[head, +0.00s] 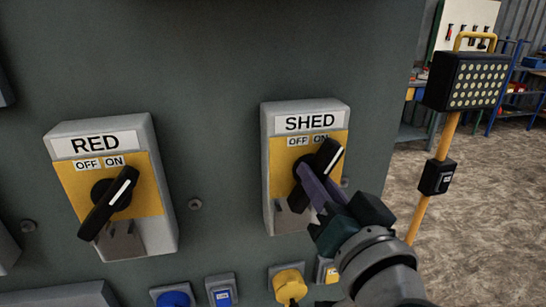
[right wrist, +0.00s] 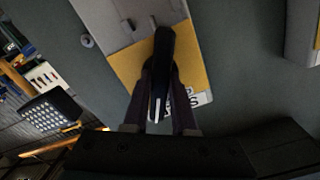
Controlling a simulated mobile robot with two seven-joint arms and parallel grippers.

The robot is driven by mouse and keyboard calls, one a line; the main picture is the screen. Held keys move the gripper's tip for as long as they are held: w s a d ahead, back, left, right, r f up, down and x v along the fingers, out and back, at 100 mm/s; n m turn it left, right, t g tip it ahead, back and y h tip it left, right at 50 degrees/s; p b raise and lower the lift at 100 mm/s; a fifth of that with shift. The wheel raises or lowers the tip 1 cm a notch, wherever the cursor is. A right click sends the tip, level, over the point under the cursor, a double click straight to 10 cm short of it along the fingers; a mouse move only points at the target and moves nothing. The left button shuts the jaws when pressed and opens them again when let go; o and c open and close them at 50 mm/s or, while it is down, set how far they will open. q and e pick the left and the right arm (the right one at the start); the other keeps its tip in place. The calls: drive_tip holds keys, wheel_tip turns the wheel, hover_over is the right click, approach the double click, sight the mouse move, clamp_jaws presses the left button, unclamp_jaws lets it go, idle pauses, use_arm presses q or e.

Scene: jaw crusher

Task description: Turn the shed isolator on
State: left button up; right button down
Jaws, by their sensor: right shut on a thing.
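The SHED isolator (head: 283,217) is a grey box with a yellow plate on the dark green panel, marked OFF and ON. Its black rotary handle (head: 325,160) slants up to the right, its white-lined end near the ON label. My right gripper (head: 308,181) comes in from the lower right and is shut on this handle. In the right wrist view the two fingers (right wrist: 160,95) lie on either side of the black handle (right wrist: 164,50). The fingers hide part of the handle and its hub in the head view. My left gripper is not in view.
A similar RED isolator (head: 152,231) is to the left, its handle also slanting up to the right. Blue and yellow sockets (head: 289,284) sit below. A lamp on a yellow stand (head: 469,82) stands right of the panel, with open floor around it.

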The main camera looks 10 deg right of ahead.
drive_tip(key=shift+m, duration=1.5)
drive_tip(key=c, duration=0.7)
unclamp_jaws()
drive_tip(key=shift+s, duration=0.25)
drive_tip(key=s+b, duration=0.1)
drive_tip(key=s, duration=0.8)
drive_tip(key=shift+s+d+b, duration=0.15)
drive_tip(key=shift+s+b, duration=0.1)
drive_tip(key=shift+b, duration=0.05)
